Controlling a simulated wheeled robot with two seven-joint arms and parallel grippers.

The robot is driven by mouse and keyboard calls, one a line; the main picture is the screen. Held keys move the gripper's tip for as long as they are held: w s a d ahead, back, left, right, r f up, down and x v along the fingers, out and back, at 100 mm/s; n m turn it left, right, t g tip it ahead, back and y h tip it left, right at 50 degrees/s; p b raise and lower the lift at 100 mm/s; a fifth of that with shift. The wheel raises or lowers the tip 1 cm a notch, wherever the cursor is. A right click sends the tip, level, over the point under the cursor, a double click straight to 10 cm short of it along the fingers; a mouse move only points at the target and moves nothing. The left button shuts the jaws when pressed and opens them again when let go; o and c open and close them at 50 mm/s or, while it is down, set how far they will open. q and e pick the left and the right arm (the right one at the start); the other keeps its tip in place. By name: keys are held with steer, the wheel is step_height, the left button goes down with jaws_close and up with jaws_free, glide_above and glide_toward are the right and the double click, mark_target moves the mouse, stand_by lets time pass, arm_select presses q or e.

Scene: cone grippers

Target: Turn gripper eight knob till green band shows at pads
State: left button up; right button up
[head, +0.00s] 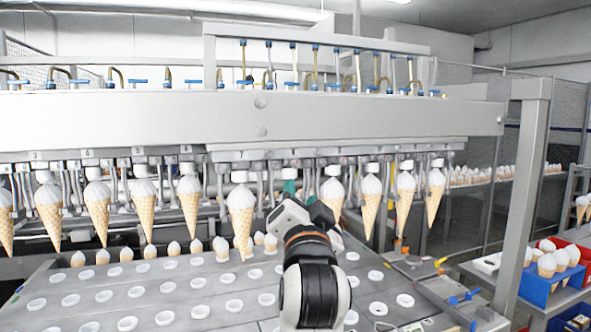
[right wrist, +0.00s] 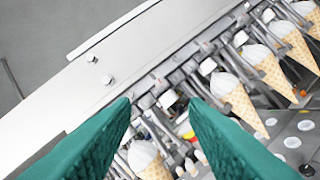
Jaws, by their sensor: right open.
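A row of cone grippers hangs under the long grey beam (head: 350,118), several holding white-topped wafer cones. I cannot read which one is number eight. My right gripper (head: 299,188) is raised in front of the row, its teal fingers partly hidden behind its own wrist. In the right wrist view its two teal fingers (right wrist: 160,102) are open and apart. A white knob (right wrist: 168,98) shows between the fingertips; I cannot tell how far beyond them it is. A cone (right wrist: 148,160) hangs below it. I see no clear green band at the pads. My left gripper is not in view.
Below the row lies a grey plate with white-rimmed holes (head: 235,305), with small cones along its back edge. More cones hang close on both sides, such as this one (head: 241,215). At the right stand a post (head: 520,190) and a blue bin (head: 536,285) of cones.

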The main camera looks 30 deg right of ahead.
mark_target(296, 166)
steer(key=p+x, duration=0.3)
steer(key=x, duration=0.7)
steer(key=shift+w+d, duration=0.1)
steer(key=shift+w, duration=0.15)
steer(key=shift+w+d+p, duration=0.25)
steer(key=shift+w+p, duration=0.1)
steer(key=shift+w, duration=0.1)
jaws_close()
steer(key=shift+f+n+t+y, duration=0.1)
steer(key=shift+n+t+y, duration=0.6)
steer(key=shift+n, duration=1)
jaws_free()
